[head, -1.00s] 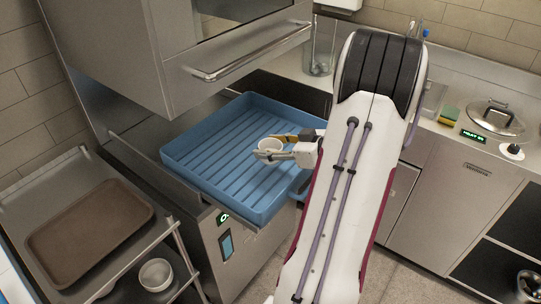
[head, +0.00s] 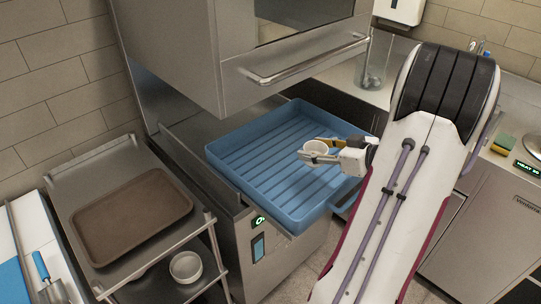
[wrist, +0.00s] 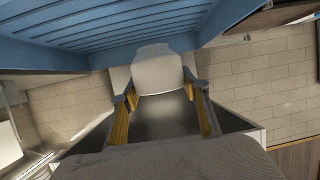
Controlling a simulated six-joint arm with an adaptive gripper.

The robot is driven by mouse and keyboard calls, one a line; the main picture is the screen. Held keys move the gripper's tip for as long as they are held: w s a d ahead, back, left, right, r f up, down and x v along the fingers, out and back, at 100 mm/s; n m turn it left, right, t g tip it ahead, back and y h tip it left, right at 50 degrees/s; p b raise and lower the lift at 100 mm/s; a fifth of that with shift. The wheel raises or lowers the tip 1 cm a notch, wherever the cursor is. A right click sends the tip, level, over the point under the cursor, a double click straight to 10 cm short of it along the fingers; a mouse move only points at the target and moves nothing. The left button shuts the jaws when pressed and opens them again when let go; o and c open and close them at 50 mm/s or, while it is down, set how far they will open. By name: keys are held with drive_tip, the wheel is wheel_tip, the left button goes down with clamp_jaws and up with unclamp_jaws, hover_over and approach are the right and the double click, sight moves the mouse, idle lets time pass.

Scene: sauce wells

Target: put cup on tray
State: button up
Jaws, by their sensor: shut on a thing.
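A small white cup (head: 315,148) is held in my gripper (head: 309,149) over the right part of a blue ribbed tray in the head view. In the wrist view the cup (wrist: 158,68) sits between the two yellow-lined fingers (wrist: 160,90), which are shut on it. Its height above the blue ribs is hard to judge. A flat brown tray (head: 133,215) lies on the top shelf of a metal cart at the left, well away from my gripper. Nothing stands on the brown tray.
The blue ribbed tray (head: 222,166) has raised walls and sits beneath a steel hood with a bar handle (head: 300,62). A white bowl (head: 186,266) stands on the cart's lower shelf. A clear container (head: 372,66) stands behind on the counter.

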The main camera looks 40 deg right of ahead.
drive_tip(key=shift+w, duration=0.1)
drive_tip(key=shift+w+a, duration=0.45)
drive_tip(key=w+a+n+g+y, duration=0.1)
drive_tip(key=w+a+n+y, duration=0.1)
drive_tip(key=w+a, duration=0.6)
drive_tip(key=w+a+n+g+y, duration=0.1)
drive_tip(key=w+a+n+y, duration=0.2)
drive_tip(key=w+a, duration=0.5)
drive_tip(key=w+a+n+g+y, duration=0.2)
drive_tip(key=w+a, duration=0.6)
drive_tip(key=a, duration=2)
drive_tip(key=shift+w+a+r+n+y, duration=0.15)
drive_tip(key=shift+w+n+y, duration=0.2)
drive_tip(key=shift+n+y, duration=0.3)
drive_tip(key=shift+f, duration=3.15)
drive_tip(key=shift+f, duration=0.1)
